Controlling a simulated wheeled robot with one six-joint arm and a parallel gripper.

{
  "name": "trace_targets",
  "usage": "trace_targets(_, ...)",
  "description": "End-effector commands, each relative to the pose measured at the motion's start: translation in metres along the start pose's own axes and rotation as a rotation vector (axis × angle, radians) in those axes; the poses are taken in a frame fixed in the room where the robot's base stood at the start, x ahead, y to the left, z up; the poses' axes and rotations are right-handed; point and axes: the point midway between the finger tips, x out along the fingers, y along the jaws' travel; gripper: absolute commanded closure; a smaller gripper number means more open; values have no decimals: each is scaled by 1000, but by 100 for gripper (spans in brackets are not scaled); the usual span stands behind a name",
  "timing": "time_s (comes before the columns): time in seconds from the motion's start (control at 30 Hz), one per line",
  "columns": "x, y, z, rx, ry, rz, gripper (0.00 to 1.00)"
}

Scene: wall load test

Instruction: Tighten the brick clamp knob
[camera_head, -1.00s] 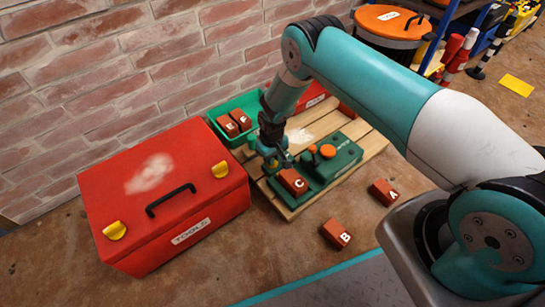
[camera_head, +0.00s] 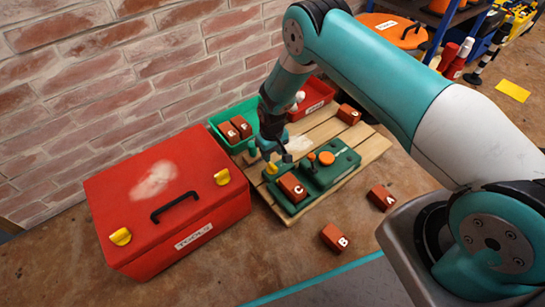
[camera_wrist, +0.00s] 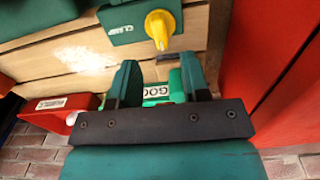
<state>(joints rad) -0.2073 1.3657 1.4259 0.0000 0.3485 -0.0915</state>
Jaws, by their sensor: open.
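The green clamp fixture (camera_head: 335,172) lies on the wooden pallet, with brick C (camera_head: 292,187) in its near left part. A yellow knob (camera_head: 271,168) shows at the fixture's left end. In the wrist view the yellow knob (camera_wrist: 159,28) sits on a green block (camera_wrist: 125,22) with a partly readable label starting "CL". An orange round knob (camera_head: 326,158) is on the fixture's top. My gripper (camera_head: 280,158) is above the pallet beside the fixture's left end. In the wrist view my gripper (camera_wrist: 160,72) is open and empty, its fingers apart from the yellow knob.
A red toolbox (camera_head: 165,235) stands close on the left. Behind are a green bin (camera_head: 219,118) with two bricks and a red bin (camera_head: 318,95). A loose brick (camera_head: 348,114) lies on the pallet (camera_head: 372,150); bricks A (camera_head: 382,197) and B (camera_head: 334,238) lie on the floor.

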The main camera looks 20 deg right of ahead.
Motion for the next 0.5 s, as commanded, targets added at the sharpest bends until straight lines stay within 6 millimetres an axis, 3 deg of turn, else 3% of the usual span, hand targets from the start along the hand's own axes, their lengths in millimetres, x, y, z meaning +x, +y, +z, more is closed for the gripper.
trace_targets(0.03, -22, 0, 0, 0, 1, 0, 57)
trace_targets(0.2, -64, 0, -1, 0, 2, 0, 57)
trace_targets(0.5, -105, 0, -1, 1, 2, 0, 57)
